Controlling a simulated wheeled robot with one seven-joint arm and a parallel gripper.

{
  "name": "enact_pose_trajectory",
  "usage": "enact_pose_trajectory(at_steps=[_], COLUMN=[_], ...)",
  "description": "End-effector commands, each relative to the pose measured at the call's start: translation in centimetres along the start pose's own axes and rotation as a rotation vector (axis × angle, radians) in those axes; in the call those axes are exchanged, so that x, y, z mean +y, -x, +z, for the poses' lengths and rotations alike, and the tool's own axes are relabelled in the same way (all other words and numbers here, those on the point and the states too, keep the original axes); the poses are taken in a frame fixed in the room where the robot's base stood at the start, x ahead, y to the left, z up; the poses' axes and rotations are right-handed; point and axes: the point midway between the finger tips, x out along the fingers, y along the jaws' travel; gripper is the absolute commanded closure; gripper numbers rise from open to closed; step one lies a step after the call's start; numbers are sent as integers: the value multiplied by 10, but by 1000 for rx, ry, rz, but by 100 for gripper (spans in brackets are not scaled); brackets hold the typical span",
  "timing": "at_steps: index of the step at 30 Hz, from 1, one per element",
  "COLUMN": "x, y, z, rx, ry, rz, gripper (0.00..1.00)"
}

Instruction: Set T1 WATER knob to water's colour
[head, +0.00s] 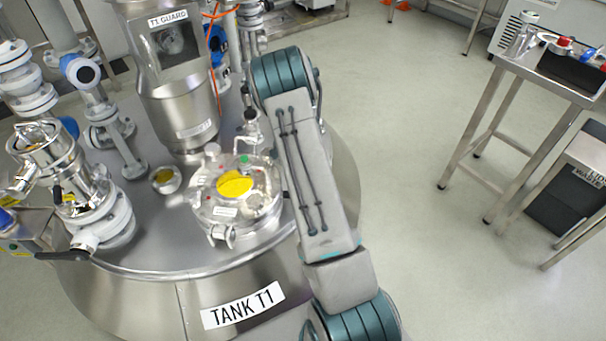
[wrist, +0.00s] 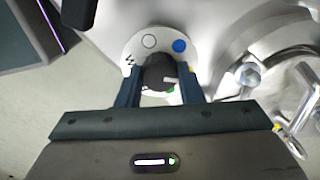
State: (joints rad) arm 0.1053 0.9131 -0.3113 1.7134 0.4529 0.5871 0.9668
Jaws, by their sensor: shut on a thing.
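In the wrist view, a dark round knob (wrist: 159,74) stands on a pale round dial plate (wrist: 133,50). My gripper (wrist: 159,82) is shut on the knob, one finger on each side. A short white mark on the knob points to the right, roughly toward a partly hidden yellow spot (wrist: 192,69). A blue dot (wrist: 180,46) lies at the upper right of the dial and a white dot (wrist: 149,41) at the upper left. A green dot (wrist: 171,91) shows partly below the knob. The plate's lettering is mostly hidden. In the head view, my arm hides my gripper and the held knob.
Tank T1 (head: 242,307) fills the left of the head view, with a round yellow-windowed hatch (head: 210,205), a guard housing (head: 180,95) and several pipes on top. A metal table (head: 550,75) with small items stands at the right. The floor between is clear.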

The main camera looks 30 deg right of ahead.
Motion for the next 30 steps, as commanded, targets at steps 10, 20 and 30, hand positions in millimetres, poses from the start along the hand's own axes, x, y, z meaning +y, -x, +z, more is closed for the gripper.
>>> enact_pose_trajectory(at_steps=[10,20,30], x=[-1,0,-1], y=[0,0,8], z=[-1,-1,0], rx=[1,1,1], ry=[-25,-23,-22], rz=[-2,-2,-2], gripper=[89,45,45])
